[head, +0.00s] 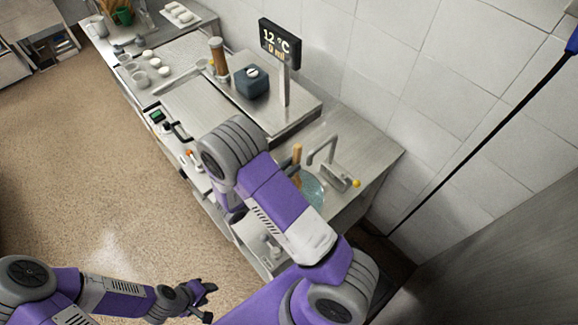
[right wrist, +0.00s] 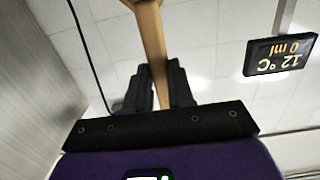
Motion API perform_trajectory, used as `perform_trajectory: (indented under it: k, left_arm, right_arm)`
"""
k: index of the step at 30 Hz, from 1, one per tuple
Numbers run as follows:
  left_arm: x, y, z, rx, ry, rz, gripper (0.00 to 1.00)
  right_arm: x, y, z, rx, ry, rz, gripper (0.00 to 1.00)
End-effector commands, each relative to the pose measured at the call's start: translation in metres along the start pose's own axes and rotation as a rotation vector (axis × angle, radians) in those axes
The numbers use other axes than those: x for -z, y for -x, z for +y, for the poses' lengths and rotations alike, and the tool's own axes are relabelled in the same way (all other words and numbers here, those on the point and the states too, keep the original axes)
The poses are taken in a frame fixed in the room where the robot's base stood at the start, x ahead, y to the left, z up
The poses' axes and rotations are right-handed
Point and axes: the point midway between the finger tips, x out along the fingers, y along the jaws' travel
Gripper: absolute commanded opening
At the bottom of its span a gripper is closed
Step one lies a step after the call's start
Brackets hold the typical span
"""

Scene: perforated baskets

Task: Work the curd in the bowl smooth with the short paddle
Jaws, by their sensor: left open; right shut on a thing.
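My right gripper (right wrist: 160,88) is shut on a light wooden handle (right wrist: 151,40), apparently the short paddle's; its far end runs out of the right wrist view. In the head view, my purple right arm hides the right gripper. A wooden piece (head: 297,153) stands up beside the arm there; I cannot tell if it is the same paddle. A bluish, glassy round bowl (head: 314,192) shows partly behind the arm, under the tap. I cannot make out any curd in it. My left gripper (head: 207,301) is open and empty, low over the floor at bottom centre.
A steel counter (head: 356,142) carries a bent tap (head: 325,147) near the bowl. Left of it stand a display (head: 281,42) reading 12 °C and 0 ml, a dark box (head: 252,83), a brown cylinder (head: 217,56) and several white cups. A tiled wall runs behind. The floor at left is clear.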

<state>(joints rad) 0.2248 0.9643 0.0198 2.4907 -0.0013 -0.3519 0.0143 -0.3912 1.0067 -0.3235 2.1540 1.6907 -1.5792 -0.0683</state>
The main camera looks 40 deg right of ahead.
Motion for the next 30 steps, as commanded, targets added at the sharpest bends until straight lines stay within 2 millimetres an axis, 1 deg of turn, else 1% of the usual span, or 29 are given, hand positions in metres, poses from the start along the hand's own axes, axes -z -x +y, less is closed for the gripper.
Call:
perform_trajectory:
  k: [24, 30]
  left_arm:
    - [0.000, -0.009, -0.003, 0.000, 0.000, 0.000, 0.43]
    - [0.000, -0.008, -0.003, 0.000, 0.000, 0.000, 0.43]
  right_arm:
    - [-0.013, -0.001, 0.000, 0.000, -0.001, 0.001, 0.00]
    - [-0.012, -0.001, 0.002, 0.000, 0.000, 0.000, 0.00]
